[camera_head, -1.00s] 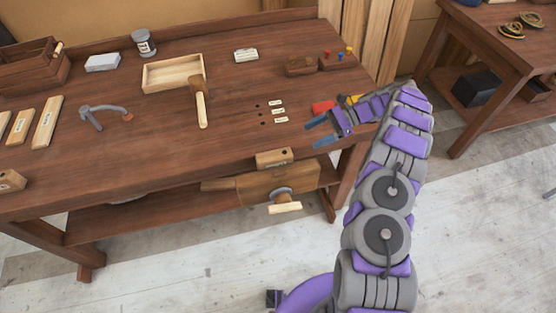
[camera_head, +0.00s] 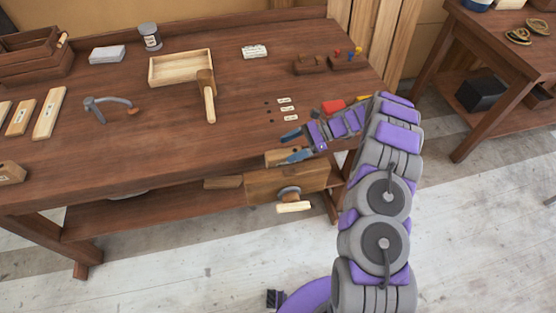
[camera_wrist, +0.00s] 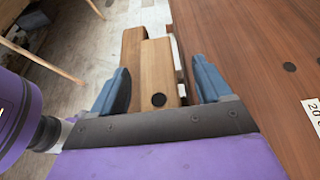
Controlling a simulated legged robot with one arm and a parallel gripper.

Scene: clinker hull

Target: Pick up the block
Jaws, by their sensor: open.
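My gripper (camera_head: 295,146) is open at the front edge of the workbench, right above the wooden front vise (camera_head: 287,183). In the wrist view the two blue fingers of my gripper (camera_wrist: 160,76) stand apart, with pale wooden pieces (camera_wrist: 158,66) showing between and beyond them; one has a round dark hole. Nothing is seen held. Several things could be the block: a small wooden block with a dark hole (camera_head: 12,172) at the bench's left front, and a pale grey block (camera_head: 107,54) at the back left. I cannot tell which is meant.
The workbench (camera_head: 160,150) also holds a shallow wooden tray (camera_head: 180,68), a mallet (camera_head: 209,104), a clamp-like tool (camera_head: 108,103), a jar (camera_head: 150,37) and small labels (camera_head: 288,109). A red item (camera_head: 333,106) lies behind my arm. The bench's front middle is clear.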

